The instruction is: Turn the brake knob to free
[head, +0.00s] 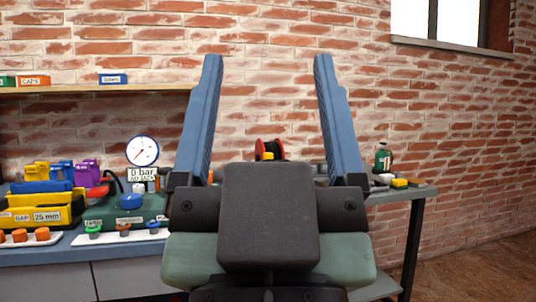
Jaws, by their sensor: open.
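My gripper (268,62) fills the middle of the head view. I cannot make out a part clearly marked as the brake knob. A red and black round thing with a small yellow part (268,152) shows just above my gripper's body; its lower part is hidden. A blue knob (130,201) sits on a green box (100,214) on the bench to the left, apart from my gripper. I cannot tell whether either is the brake knob.
A gauge (143,151) stands above a "0 bar" sign (142,174). Yellow bins (45,214) and small coloured knobs sit on the bench (150,250) at left. A green bottle (383,158) stands at right. A shelf (90,89) crosses the wall. Floor at right is clear.

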